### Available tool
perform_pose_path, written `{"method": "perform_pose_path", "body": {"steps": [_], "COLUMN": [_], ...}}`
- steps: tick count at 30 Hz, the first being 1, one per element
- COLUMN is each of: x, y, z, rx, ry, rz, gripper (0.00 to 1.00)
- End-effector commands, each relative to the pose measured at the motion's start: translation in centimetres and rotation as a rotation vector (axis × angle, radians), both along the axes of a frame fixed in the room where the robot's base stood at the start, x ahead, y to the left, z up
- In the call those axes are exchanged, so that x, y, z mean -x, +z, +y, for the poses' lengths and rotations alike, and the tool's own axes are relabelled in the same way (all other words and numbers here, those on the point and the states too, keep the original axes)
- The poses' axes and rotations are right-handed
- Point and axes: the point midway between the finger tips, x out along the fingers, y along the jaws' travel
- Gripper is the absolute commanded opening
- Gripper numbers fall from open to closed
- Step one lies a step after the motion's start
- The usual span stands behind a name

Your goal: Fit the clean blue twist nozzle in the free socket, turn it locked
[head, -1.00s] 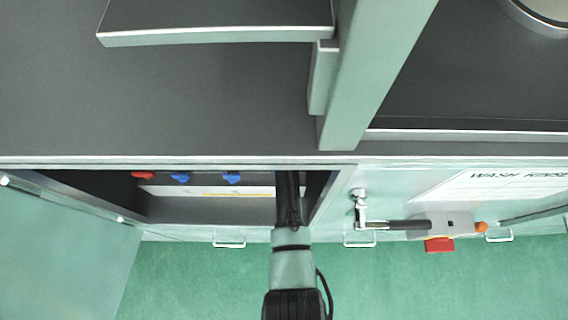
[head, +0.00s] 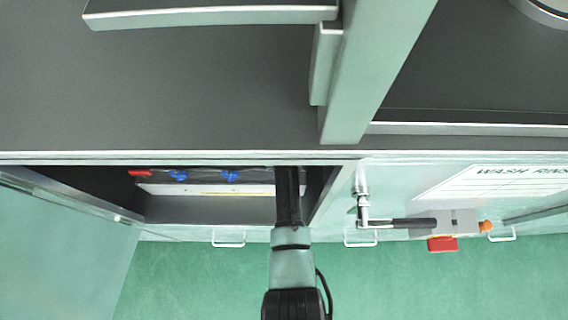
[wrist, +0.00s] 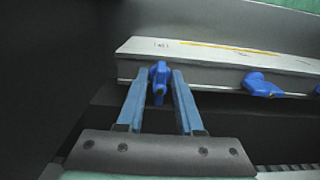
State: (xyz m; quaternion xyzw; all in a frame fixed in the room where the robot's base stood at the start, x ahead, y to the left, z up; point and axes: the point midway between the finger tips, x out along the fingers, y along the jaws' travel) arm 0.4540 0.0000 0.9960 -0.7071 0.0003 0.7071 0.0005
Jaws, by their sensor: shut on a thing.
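My gripper (wrist: 159,95) is shut on a blue twist nozzle (wrist: 159,76) at the underside of a pale rail (wrist: 215,60) in the wrist view. The nozzle's top meets the rail's lower edge in the picture. The socket is hidden, so I cannot tell if the nozzle is seated. A second blue nozzle (wrist: 262,86) sits on the rail to the right, and part of another blue piece (wrist: 317,90) shows at the edge. In the head view two blue nozzles (head: 178,176) (head: 229,176) show in the open cabinet; my gripper is hidden inside.
A red piece (head: 140,173) is left of the blue nozzles. The cabinet door (head: 60,235) stands open at left. The dark worktop (head: 180,90) overhangs the opening. Green floor (head: 200,285) is clear.

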Motion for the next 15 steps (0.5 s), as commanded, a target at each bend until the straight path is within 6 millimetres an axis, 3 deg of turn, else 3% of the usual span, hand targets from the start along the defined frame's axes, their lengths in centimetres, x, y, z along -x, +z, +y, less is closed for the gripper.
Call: {"method": "perform_pose_path", "body": {"steps": [9, 10, 15], "x": [-0.01, -0.02, -0.01], "y": [-0.90, -0.88, -0.79], "z": [0.01, 0.01, 0.01], "rx": [0.000, 0.000, 0.000], "ry": [0.001, 0.001, 0.000], "rz": [0.000, 0.000, 0.000], "gripper": [0.00, 0.37, 0.68]}}
